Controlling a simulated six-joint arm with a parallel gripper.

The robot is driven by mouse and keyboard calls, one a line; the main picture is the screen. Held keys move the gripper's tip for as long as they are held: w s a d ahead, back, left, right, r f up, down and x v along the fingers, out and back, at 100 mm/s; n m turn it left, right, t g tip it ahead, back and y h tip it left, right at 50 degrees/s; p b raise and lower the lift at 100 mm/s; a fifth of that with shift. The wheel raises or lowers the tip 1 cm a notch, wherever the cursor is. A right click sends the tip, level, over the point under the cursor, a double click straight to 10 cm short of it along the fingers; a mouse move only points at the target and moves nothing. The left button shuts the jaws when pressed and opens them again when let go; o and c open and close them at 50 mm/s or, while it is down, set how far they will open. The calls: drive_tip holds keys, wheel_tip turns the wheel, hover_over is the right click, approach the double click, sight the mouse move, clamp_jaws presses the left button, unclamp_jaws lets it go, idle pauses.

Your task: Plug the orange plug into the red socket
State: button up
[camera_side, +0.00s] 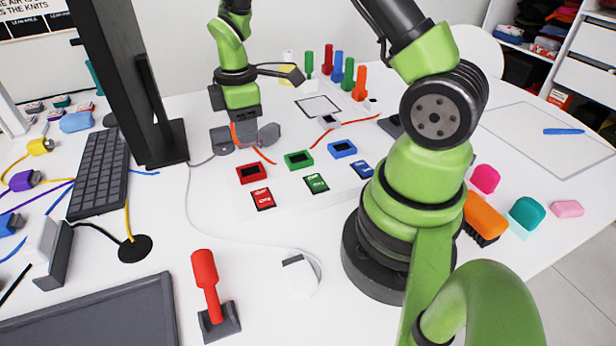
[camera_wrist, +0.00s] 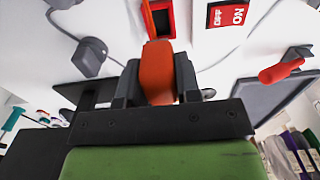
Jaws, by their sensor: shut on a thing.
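My gripper (camera_wrist: 157,92) is shut on the orange plug (camera_wrist: 158,70), one dark finger on each side of it. The plug points toward the red socket (camera_wrist: 158,18), and its front end overlaps the socket's near edge in the wrist view; I cannot tell whether they touch. In the side view my gripper (camera_side: 245,138) is just behind the red socket (camera_side: 252,173), which has a dark opening. The plug is mostly hidden there, with a thin orange cable showing near the gripper.
A green socket (camera_side: 299,160) and a blue socket (camera_side: 342,149) stand right of the red one. Red (camera_side: 263,198), green (camera_side: 317,183) and blue (camera_side: 361,169) switches lie in front. A monitor (camera_side: 125,75) stands left, and a red-handled lever (camera_side: 206,285) is at the front.

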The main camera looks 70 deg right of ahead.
sight(247, 147)
drive_tip(key=shift+f, duration=0.1)
drive_tip(key=shift+f, duration=2.3)
drive_tip(key=shift+f, duration=1.35)
drive_tip(key=o, duration=1.1)
drive_tip(key=shift+r, duration=0.1)
wheel_tip(247, 147, up, 10)
drive_tip(key=shift+f, duration=0.1)
